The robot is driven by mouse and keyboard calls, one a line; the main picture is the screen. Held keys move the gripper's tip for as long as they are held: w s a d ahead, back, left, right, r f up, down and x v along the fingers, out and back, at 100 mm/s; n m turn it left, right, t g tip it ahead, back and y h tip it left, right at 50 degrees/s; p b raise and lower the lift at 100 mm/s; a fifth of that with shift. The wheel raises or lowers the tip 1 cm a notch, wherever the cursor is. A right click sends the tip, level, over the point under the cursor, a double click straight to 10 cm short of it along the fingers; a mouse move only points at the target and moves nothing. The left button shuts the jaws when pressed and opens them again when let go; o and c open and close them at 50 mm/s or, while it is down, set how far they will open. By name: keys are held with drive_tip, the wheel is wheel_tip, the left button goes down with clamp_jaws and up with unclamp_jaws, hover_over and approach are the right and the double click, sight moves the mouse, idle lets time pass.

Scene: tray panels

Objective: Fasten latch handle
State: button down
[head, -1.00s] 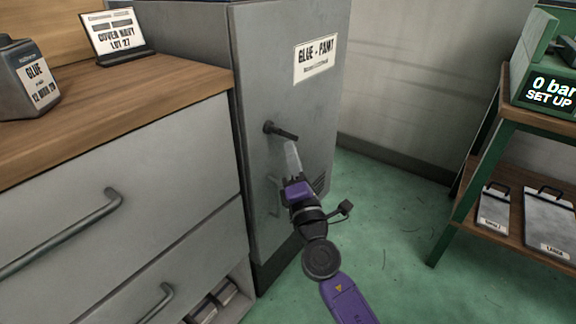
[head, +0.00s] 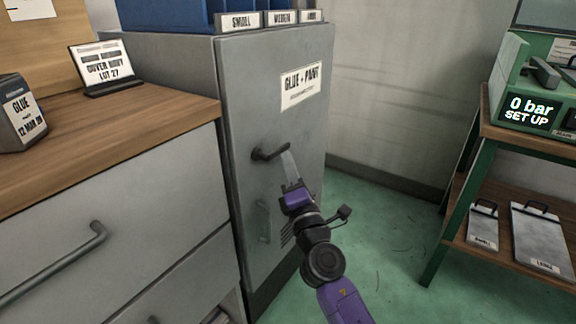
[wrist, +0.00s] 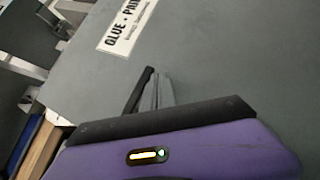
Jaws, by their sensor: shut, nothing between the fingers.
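The dark latch handle (head: 270,152) is on the grey cabinet door, below the "GLUE - PAINT" label (head: 301,87). It sticks out to the right, roughly level in the head view. In the wrist view the dark handle (wrist: 139,92) lies just left of my fingers. My gripper (head: 287,156) is shut and empty, its pale fingertips at the handle's free end. In the wrist view my gripper (wrist: 158,78) points at the door. I cannot tell whether the fingers touch the handle.
A pale vertical pull (head: 263,221) is lower on the cabinet door. A wooden-topped drawer unit (head: 120,130) stands at left, with a drawer handle (head: 60,262). A green-framed shelf (head: 455,225) stands at right. The green floor (head: 385,235) between is clear.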

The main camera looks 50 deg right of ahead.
idle(0.6)
drive_tip(key=s+f+b, duration=0.7)
drive_tip(key=f+b, duration=0.1)
drive_tip(key=f, duration=0.3)
idle(0.3)
drive_tip(key=shift+s, duration=0.1)
idle(0.5)
